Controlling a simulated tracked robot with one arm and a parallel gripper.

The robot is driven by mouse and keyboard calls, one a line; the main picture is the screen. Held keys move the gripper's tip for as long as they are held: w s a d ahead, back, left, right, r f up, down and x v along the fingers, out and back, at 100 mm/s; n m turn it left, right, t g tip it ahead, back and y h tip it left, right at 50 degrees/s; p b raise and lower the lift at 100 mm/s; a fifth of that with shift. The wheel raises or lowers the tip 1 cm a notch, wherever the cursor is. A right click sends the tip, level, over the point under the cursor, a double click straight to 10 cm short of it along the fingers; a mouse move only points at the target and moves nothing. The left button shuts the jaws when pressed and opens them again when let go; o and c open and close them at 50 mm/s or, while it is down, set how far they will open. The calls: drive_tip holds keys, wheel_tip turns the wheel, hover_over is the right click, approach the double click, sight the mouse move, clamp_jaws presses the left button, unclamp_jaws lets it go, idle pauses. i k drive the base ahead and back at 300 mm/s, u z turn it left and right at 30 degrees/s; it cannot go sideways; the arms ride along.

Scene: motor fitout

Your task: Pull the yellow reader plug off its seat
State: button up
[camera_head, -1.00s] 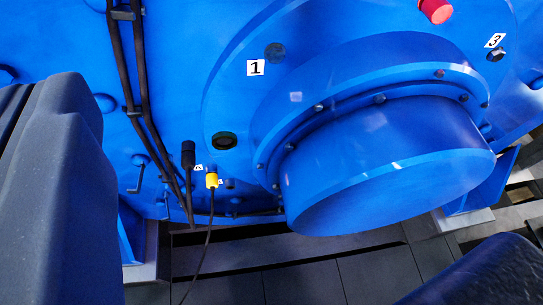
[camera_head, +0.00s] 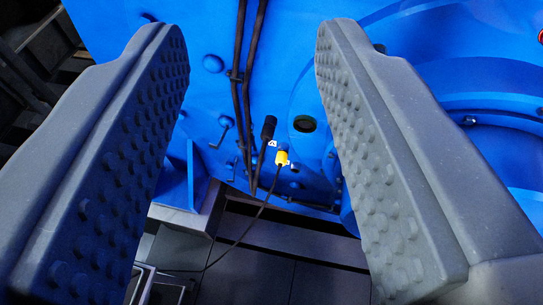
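The yellow reader plug (camera_head: 282,158) sits low on the blue motor housing (camera_head: 290,60), with a thin dark cable (camera_head: 248,229) hanging from it. My gripper (camera_head: 255,40) is open, with one studded grey finger on each side of the picture. The plug appears between the two fingers, nearer the right one, and farther off beyond them. Neither finger touches it. The seat under the plug is hidden.
A black plug (camera_head: 268,128) with a white label is just up and left of the yellow one. Dark pipes (camera_head: 245,90) run down the housing nearby. A dark round hole (camera_head: 304,124) is to the upper right. Grey floor plates (camera_head: 270,275) lie below.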

sight(281, 158)
drive_tip(key=u, duration=2.9)
drive_tip(key=k, duration=1.4)
drive_tip(key=z, duration=1.2)
drive_tip(key=i, duration=0.5)
drive_tip(key=u, duration=0.05)
